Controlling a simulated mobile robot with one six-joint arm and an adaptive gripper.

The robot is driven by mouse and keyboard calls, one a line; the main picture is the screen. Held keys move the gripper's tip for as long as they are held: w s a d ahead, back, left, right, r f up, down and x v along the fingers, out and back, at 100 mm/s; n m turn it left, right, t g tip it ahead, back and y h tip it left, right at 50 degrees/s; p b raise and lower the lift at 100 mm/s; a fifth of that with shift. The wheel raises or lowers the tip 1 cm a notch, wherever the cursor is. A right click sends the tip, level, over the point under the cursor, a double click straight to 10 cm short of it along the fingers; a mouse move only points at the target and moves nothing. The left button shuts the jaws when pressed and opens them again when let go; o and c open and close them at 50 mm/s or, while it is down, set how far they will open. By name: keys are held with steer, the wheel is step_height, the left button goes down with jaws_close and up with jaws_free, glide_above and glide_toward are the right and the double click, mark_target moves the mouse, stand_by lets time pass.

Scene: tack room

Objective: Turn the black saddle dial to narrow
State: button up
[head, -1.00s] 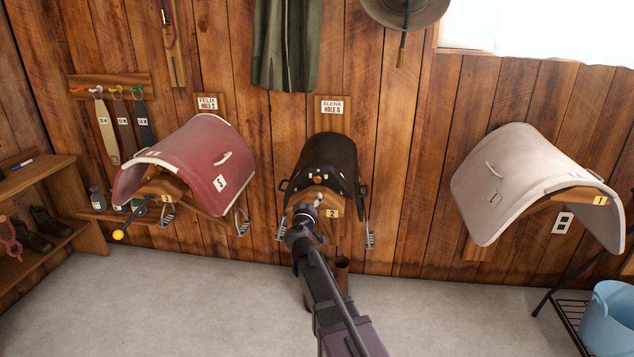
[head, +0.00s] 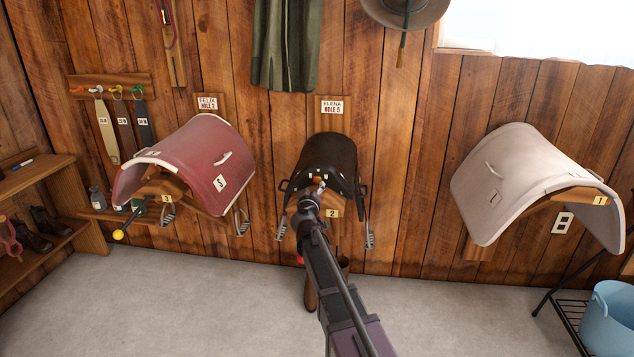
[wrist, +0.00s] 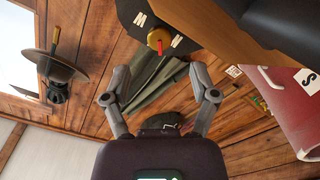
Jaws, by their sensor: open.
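The black saddle (head: 330,150) sits on the middle wall rack, above the yellow "2" tag (head: 332,213). Its front plate carries small white marks and a red-and-yellow dial (wrist: 159,38). In the head view my gripper (head: 318,187) is just in front of the saddle's front plate and partly covers the dial area.
A red saddle (head: 200,160) is on rack 3 at left, with a yellow-tipped rod (head: 118,235) sticking out. A pale saddle (head: 525,180) is on rack 1 at right. Stirrups (head: 370,238) hang beside the black saddle. The grey floor in front is mostly clear.

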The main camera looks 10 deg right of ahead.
mark_target(317, 180)
steer(key=x, duration=0.6)
steer(key=shift+w, duration=0.2)
jaws_close()
